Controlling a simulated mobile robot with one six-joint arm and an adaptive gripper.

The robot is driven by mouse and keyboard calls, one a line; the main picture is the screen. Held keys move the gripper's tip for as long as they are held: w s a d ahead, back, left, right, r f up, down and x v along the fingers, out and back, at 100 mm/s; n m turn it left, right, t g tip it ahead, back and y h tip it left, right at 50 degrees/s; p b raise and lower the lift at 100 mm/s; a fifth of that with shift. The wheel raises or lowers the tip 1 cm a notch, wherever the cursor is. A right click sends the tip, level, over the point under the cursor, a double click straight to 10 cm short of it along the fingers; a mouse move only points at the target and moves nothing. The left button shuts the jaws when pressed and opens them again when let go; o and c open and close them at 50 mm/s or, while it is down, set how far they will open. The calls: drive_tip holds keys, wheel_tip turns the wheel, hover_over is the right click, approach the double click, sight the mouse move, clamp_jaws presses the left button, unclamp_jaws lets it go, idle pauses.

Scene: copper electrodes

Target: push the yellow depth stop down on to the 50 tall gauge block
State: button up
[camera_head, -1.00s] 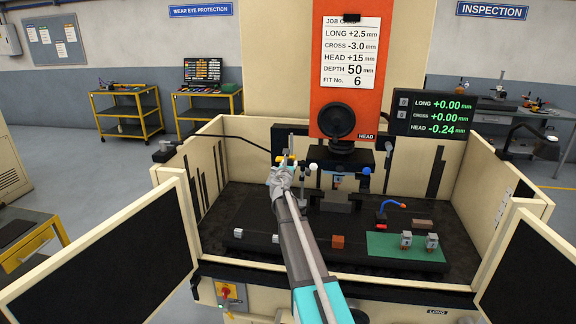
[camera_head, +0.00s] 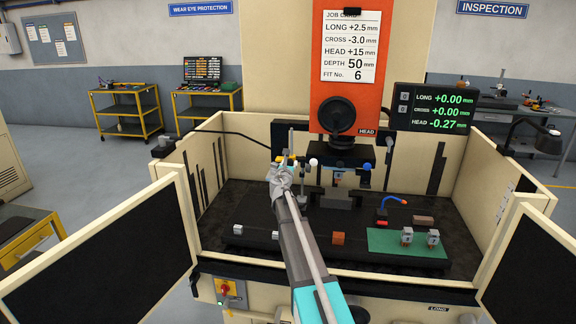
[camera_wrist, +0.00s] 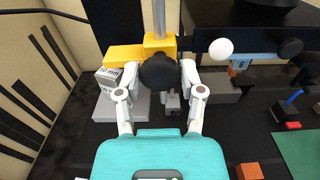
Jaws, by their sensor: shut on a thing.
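The yellow depth stop (camera_wrist: 124,55) rides on an upright grey rod in the wrist view. Its yellow collar (camera_wrist: 159,44) is around the rod and its arm reaches left. My gripper (camera_wrist: 159,76) is shut on the stop's black knob (camera_wrist: 160,72), with a finger on each side. The 50 gauge block (camera_wrist: 108,77), light grey and marked "50 mm", stands under the yellow arm. I cannot tell whether the arm touches its top. In the head view my gripper (camera_head: 281,171) is in front of the small yellow stop (camera_head: 286,160) and hides the block.
The orange machine head (camera_head: 345,100) hangs behind. An orange block (camera_head: 338,238) and a green mat (camera_head: 385,241) lie at front right. Enclosure walls stand at both sides.

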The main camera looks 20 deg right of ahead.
drive_tip(key=shift+f+b, duration=0.75)
drive_tip(key=shift+f, duration=0.1)
drive_tip(key=o, duration=1)
drive_tip(key=shift+v, duration=3)
drive_tip(key=shift+a, duration=0.1)
drive_tip(key=v, duration=1.2)
